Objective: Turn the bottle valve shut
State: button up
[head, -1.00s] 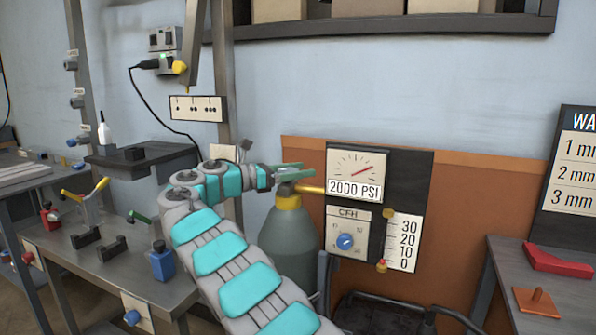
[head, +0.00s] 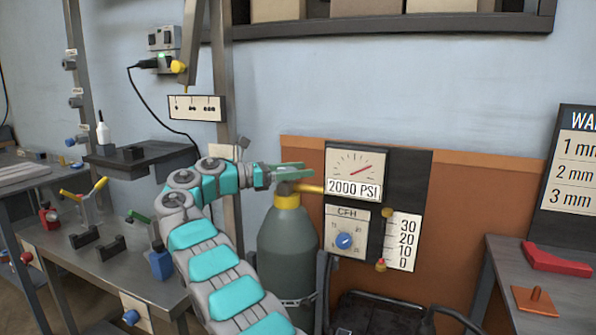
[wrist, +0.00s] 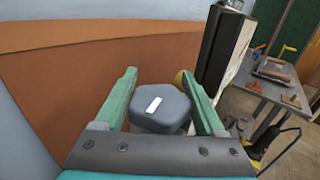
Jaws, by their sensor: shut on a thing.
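The grey-green gas bottle (head: 287,250) stands upright with a yellow collar at its neck. Its valve has a dark grey knob (wrist: 160,108) with a white mark on top, seen from above in the wrist view. My gripper (head: 303,170) is at the top of the bottle, its green fingers on either side of the knob and shut on it. In the head view the fingers largely hide the knob. A brass-coloured pipe (head: 310,189) runs from the valve to the gauge panel. The gauge (head: 355,165) is marked 2000 PSI, its red needle pointing up and right.
A CFH panel with a blue knob (head: 344,240) and a scale (head: 403,241) sit right of the bottle. A workbench (head: 75,245) with clamps and a blue bottle stands left. Another bench (head: 505,275) is at right.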

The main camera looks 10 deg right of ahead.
jog(key=shift+r, duration=0.1)
jog(key=o, duration=1.3)
jog(key=shift+o, duration=0.2)
